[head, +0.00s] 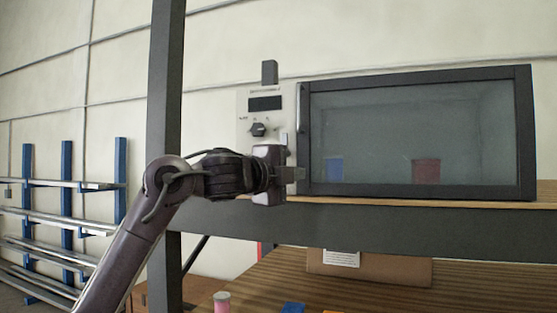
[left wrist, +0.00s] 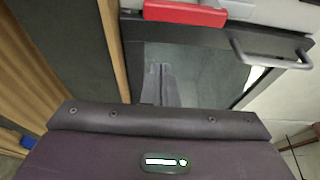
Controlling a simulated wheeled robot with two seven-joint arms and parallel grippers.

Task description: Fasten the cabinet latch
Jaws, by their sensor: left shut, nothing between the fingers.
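The cabinet (head: 520,130) has a dark-framed glass door (head: 400,130) and a pale control panel (head: 245,115) at its left. A pale upright handle (head: 299,110) stands near the door's left edge; a grey bar handle (left wrist: 270,55) shows in the left wrist view. My right gripper is not in view.
A dark post (head: 165,80) stands left of the cabinet, behind my left arm. The cabinet rests on a wooden shelf (head: 450,204) with a dark beam below. A cardboard box (head: 395,269) and small coloured items lie on the lower surface. Blue racks (head: 67,200) stand far left.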

